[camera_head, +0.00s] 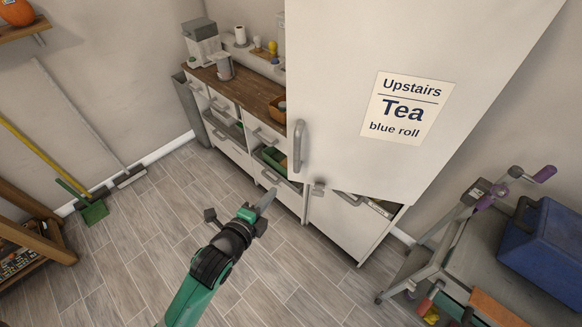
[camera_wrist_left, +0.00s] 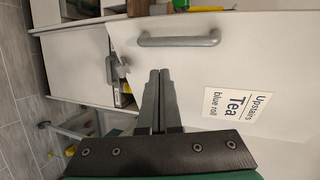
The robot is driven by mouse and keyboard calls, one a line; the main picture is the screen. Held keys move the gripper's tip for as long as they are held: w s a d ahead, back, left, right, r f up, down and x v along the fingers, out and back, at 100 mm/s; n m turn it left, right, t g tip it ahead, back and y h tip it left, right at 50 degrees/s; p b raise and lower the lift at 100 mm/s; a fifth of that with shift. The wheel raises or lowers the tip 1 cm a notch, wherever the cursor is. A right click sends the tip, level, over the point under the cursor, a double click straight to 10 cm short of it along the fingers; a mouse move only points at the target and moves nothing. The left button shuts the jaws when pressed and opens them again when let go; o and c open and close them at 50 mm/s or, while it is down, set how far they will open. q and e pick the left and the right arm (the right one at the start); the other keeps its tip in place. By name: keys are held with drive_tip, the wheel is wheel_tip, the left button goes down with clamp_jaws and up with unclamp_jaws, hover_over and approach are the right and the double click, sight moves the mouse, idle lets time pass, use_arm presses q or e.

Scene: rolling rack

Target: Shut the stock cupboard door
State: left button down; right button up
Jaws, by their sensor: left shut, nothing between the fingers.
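A large white door (camera_head: 400,50) with a grey bar handle (camera_head: 299,145) and a sign reading "Upstairs Tea blue roll" (camera_head: 407,108) fills the upper right of the head view. How far it stands open I cannot tell. The door (camera_wrist_left: 235,60) and its handle (camera_wrist_left: 178,38) also show in the left wrist view. My left gripper (camera_head: 266,200) is shut and empty, below and left of the handle and apart from it in the head view. Its closed fingers (camera_wrist_left: 157,90) point toward the door. My right gripper is in neither view.
A low white cabinet (camera_head: 345,225) with a grey fitting (camera_head: 318,188) stands below the door. A wooden-topped drawer unit (camera_head: 232,84) is left of it. A grey trolley (camera_head: 470,240) with a blue box (camera_head: 545,245) stands at right.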

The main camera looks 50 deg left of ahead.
sight(296, 161)
use_arm(q)
drive_tip(key=x, duration=0.4)
drive_tip(key=r+x, duration=0.1)
drive_tip(key=x, duration=0.8)
drive_tip(key=shift+w+a, duration=0.35)
drive_tip(key=shift+w, duration=0.15)
